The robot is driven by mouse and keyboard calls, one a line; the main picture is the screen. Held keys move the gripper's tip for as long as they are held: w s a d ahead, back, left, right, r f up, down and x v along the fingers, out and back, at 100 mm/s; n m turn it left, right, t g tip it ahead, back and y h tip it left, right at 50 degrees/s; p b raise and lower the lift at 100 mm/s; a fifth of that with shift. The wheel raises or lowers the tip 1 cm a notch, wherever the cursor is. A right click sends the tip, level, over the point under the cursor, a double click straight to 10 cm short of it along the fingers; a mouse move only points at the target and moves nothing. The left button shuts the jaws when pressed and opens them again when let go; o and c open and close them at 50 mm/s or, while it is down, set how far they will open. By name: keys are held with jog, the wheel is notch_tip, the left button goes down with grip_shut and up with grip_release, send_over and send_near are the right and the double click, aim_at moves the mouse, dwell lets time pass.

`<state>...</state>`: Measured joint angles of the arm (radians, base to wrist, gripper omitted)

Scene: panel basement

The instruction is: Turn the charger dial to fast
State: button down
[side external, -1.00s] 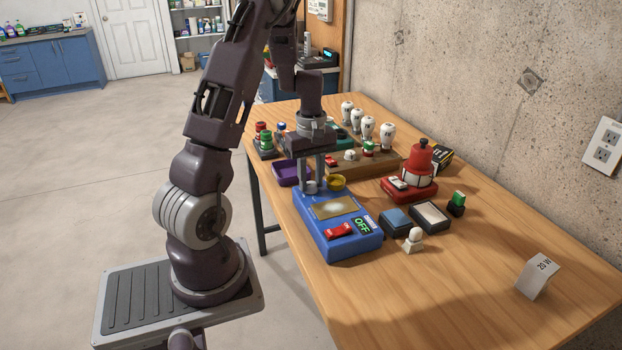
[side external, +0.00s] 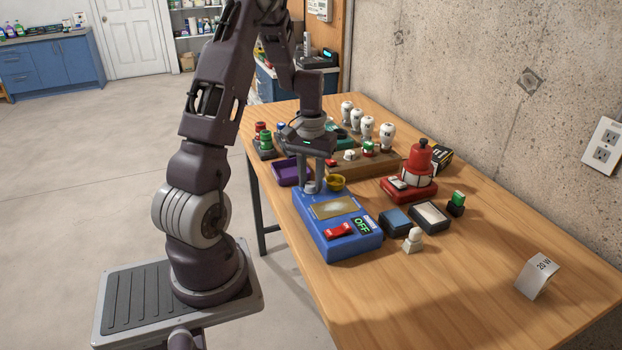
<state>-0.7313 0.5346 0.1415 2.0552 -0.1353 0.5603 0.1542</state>
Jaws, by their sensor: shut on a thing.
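My gripper (side external: 313,184) points down at the far left end of the box. Its fingers are shut on a small grey dial (side external: 311,188) there. The fingers partly hide the dial, and I cannot read its setting or any markings around it.
A red lantern-like device (side external: 416,168), two small pads and a white figure (side external: 412,240) stand to the right. The table's front right is mostly clear.

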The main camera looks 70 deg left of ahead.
aim_at(311, 183)
jog(key=shift+m, duration=0.4)
jog(key=c, duration=1.1)
grip_release()
notch_tip(311, 183, up, 6)
jog(key=shift+r, duration=0.55)
